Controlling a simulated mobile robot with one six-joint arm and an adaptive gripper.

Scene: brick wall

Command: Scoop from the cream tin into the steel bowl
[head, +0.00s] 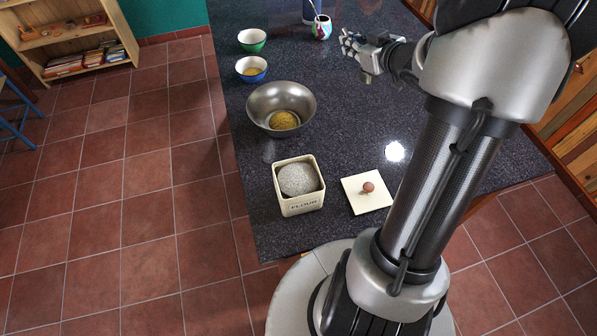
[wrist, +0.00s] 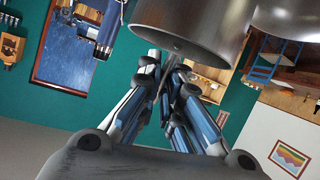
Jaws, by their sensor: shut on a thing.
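The cream tin (head: 299,206), labelled FLOUR, stands open near the counter's front left edge. A pale grey, grainy mound (head: 297,179) fills it. The wide steel bowl (head: 262,100) stands behind it with a small yellow heap (head: 284,120) inside. My gripper (head: 345,40) is up over the far part of the counter, well away from both. Its fingers, also in the wrist view (wrist: 168,75), are closed on a slim grey piece. A large metal cylinder (wrist: 190,25) shows just beyond the fingertips; whether it belongs to the held thing I cannot tell.
A cream lid (head: 360,202) with a brown knob lies right of the tin. A green bowl (head: 252,39), a blue bowl (head: 251,69) and a patterned cup (head: 321,30) with a stick in it stand farther back. Bare counter lies between the steel bowl and my arm.

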